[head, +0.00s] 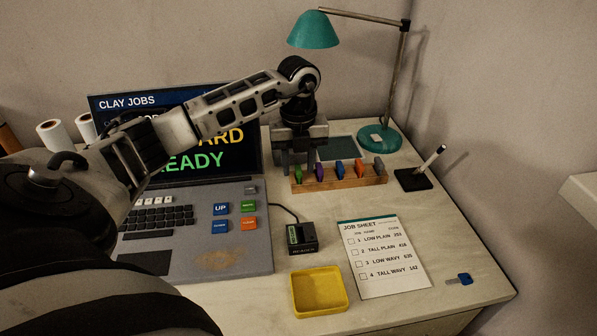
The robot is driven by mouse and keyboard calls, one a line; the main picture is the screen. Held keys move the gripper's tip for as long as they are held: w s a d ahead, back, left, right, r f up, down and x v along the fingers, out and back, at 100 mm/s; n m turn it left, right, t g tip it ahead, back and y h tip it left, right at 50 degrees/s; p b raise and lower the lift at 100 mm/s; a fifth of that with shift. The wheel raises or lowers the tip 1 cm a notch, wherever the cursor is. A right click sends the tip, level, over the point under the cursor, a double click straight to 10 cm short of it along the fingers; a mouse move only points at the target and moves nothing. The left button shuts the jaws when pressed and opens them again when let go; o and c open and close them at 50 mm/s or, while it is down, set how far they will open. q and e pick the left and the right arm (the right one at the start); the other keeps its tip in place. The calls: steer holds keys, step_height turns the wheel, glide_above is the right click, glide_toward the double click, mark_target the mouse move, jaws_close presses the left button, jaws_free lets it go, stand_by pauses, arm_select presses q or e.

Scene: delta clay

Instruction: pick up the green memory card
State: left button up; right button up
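The green memory card (298,172) stands upright at the left end of a wooden rack (340,182). My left gripper (298,165) points down at that end of the rack. Its two fingers are spread, with the green card showing between them in the picture. I cannot tell whether a finger touches the card or is just behind it. Purple, blue, orange and grey cards (319,170) stand in the rack to the right of the green one. My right gripper is not in view.
A laptop (215,250) is at left. A small black card reader (302,247), a yellow tray (318,311) and a job sheet (384,262) lie in front of the rack. A teal lamp (380,138) stands behind. A blue card (459,280) lies at right.

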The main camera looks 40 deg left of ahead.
arm_select(q)
steer(key=shift+f, duration=0.1)
jaws_close()
stand_by(0.3)
